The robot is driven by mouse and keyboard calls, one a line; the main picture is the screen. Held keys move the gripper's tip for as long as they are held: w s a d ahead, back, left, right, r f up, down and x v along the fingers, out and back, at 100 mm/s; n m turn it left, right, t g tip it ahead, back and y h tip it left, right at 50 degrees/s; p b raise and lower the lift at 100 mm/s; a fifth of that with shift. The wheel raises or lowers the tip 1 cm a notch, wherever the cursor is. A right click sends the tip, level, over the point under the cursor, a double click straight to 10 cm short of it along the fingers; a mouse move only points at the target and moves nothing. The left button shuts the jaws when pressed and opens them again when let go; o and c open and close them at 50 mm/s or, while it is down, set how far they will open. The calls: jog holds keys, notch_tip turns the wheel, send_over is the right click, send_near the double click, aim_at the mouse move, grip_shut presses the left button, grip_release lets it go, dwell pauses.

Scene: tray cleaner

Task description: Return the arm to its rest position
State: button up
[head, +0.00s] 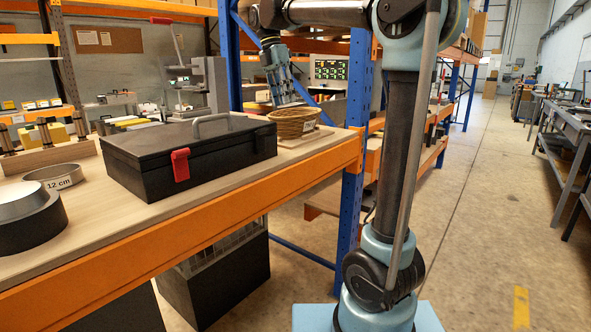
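My arm rises in front of the bench at right, and its upper part reaches left across the top of the head view. My gripper (283,92) hangs from its end, pointing down, beside the blue rack post. It is above and slightly left of a round wicker basket (291,124) with a white label. The gripper looks apart from the basket. Its fingers are small here, and I cannot tell whether they are open or shut. I see nothing clearly held in it.
A black toolbox (200,160) with a red latch stands on the orange-edged bench (150,215). A ring marked 12 cm (55,177) and a dark round object (28,222) are at left. The blue post (357,120) stands close to my arm. The right aisle floor is clear.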

jog(key=s+d+f+m+t+y, duration=0.1)
jog(key=s+d+f+m, duration=0.5)
jog(key=d+f+m, duration=0.15)
jog(key=s+d+f+m+y, duration=0.1)
jog(key=s+d+f+m, duration=0.5)
jog(key=d+f, duration=0.15)
jog(key=s+d+f+m+t, duration=0.1)
jog(key=s+d+f+m, duration=0.1)
jog(key=s+f+m, duration=0.2)
jog(key=s+d+f+m, duration=0.3)
jog(key=s+f+m, duration=0.2)
jog(key=f, duration=0.6)
jog(key=s+d+f+m+t, duration=0.1)
jog(key=s+d+f+m, duration=0.2)
jog(key=f, duration=0.4)
jog(key=shift+s+f+m+t, duration=0.3)
jog(key=shift+s+f+m, duration=0.1)
jog(key=shift+s+m, duration=0.25)
